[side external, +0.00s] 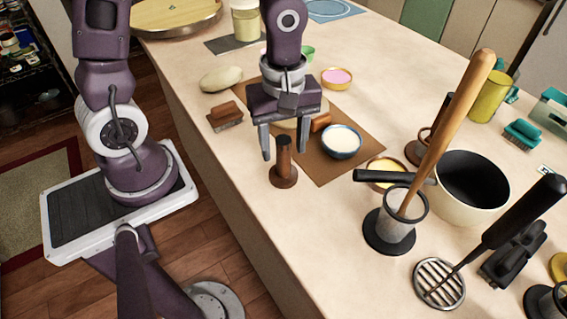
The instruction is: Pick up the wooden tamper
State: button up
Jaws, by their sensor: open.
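A small dark-brown wooden tamper (284,178), with an upright handle on a round base, stands on the counter at the near edge of the brown mat. My gripper (285,155) points down with its two fingers spread. In this view the fingers show on either side of the tamper's handle, near its top. Nothing is held between them. I cannot tell from this one angle whether the handle lies between the fingers in depth.
A brown mat (345,168) bears a bowl of white contents (342,142). A wooden brush (225,117) and a pale oval lump (221,79) lie left. The counter in front is clear.

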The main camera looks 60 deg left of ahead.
notch_tip(320, 180, down, 2)
jog(key=shift+f, duration=0.15)
grip_shut()
notch_tip(320, 180, up, 10)
jog(key=shift+r, duration=0.1)
dwell(0.4)
